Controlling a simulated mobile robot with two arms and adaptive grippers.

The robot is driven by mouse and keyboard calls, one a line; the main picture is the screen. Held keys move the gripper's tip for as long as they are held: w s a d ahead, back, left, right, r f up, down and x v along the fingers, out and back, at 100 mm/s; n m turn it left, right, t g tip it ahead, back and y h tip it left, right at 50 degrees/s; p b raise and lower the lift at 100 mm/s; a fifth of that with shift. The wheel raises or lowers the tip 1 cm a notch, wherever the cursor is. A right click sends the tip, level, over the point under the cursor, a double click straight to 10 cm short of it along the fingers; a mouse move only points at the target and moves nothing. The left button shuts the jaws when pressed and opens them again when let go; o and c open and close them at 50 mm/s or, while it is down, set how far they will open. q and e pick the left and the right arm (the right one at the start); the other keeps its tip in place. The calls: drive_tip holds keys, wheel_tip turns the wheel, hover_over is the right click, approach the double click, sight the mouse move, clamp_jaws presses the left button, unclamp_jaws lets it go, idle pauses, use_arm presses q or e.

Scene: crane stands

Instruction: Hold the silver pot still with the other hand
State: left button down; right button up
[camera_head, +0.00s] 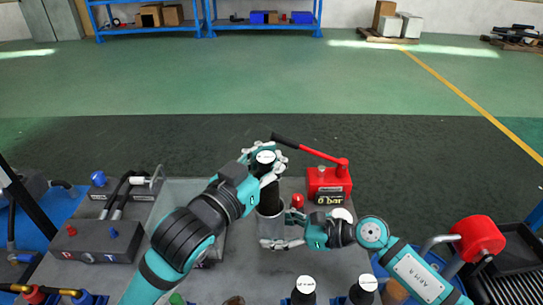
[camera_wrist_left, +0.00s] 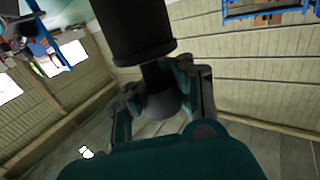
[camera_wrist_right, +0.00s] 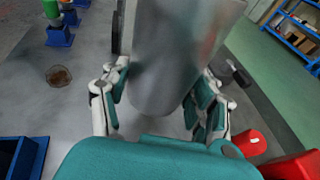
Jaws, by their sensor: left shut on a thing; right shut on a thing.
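The silver pot (camera_head: 271,229) stands upright on the grey bench top, near the middle of the head view. My right gripper (camera_head: 281,243) is shut around its lower part from the right. In the right wrist view the pot (camera_wrist_right: 172,60) is a smooth grey cylinder between both fingers. My left gripper (camera_head: 267,161) is shut on the neck of a black cylindrical part (camera_head: 269,199) directly above the pot. The black part's lower end meets the pot's mouth; how far it sits inside cannot be told. In the left wrist view its neck (camera_wrist_left: 157,78) is between the fingers.
A red hand pump (camera_head: 329,183) with a long handle and a gauge stands close behind on the right. A grey tray (camera_head: 185,195) lies left of the pot, partly behind my left arm. Grey blocks with hoses (camera_head: 95,240) are at the left. Black white-topped cylinders (camera_head: 304,291) stand in front.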

drive_tip(key=shift+r, duration=0.25)
drive_tip(key=o, duration=1.2)
drive_tip(key=shift+c, duration=0.2)
